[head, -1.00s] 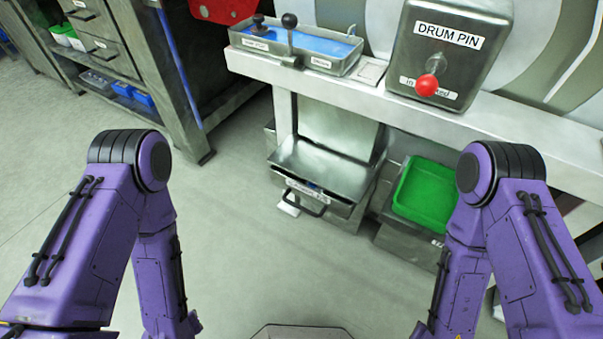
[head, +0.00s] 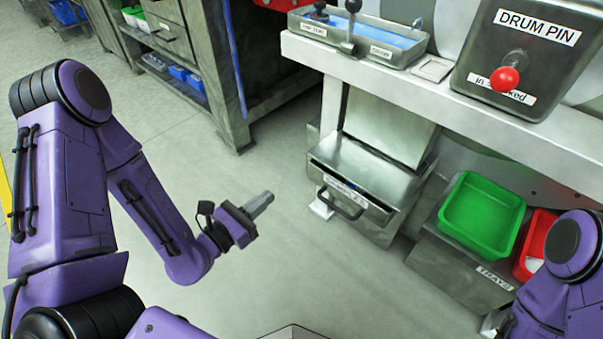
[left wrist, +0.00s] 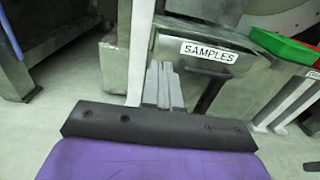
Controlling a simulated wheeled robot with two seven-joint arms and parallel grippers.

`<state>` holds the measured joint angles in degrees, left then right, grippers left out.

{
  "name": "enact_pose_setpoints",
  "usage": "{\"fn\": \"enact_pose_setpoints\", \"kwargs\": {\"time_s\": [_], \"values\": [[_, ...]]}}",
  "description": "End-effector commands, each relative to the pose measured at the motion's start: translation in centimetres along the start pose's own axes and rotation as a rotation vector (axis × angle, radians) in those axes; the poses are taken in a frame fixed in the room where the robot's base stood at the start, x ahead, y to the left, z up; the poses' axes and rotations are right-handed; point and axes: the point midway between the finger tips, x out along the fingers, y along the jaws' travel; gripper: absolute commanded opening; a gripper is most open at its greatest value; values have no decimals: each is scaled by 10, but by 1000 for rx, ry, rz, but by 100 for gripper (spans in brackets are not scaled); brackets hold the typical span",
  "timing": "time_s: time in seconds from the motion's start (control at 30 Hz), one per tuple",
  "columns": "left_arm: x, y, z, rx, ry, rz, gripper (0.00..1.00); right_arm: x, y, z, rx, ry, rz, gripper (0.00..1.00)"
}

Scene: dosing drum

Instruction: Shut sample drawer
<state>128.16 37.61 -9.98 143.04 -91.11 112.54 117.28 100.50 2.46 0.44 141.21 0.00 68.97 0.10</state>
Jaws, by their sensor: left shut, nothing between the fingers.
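The sample drawer (head: 376,214) is a grey metal drawer low under the counter, with a dark bar handle and a white label. Its front stands out from the cabinet, and a dark gap shows behind its upper edge. In the left wrist view the drawer front (left wrist: 222,72) carries the label SAMPLES and sits beyond the fingers, to the right. My left gripper (head: 268,198) is shut and empty, left of the drawer front and apart from it. Its fingers also show in the left wrist view (left wrist: 163,80).
A green tray (head: 482,212) and a red tray (head: 537,235) sit right of the drawer on a unit labelled TRAYS. Above is the counter (head: 445,92) with the DRUM PIN box (head: 530,60). A dark bench (head: 235,125) stands at left. Floor before the drawer is clear.

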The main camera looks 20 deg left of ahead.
Motion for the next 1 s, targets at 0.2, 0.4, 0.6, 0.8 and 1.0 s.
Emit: {"fn": "enact_pose_setpoints", "kwargs": {"time_s": [0.2, 0.4, 0.6, 0.8, 1.0], "values": [[46, -2, -4, 10, -1, -6, 0, 24, -1, 16, -42, -52, -4, 73], [89, -1, -3, 10, 0, -4, 0, 29, 1, 27, -122, -138, -8, 73], [119, -1, -4, 10, 3, -2, 0, 34, 6, 40, -204, -229, -11, 73], [129, -1, -2, 7, 4, -2, 0, 34, 8, 44, -234, -262, -12, 73], [129, -1, -2, 7, 4, -1, 0, 33, 8, 44, -235, -262, -12, 73]]}}
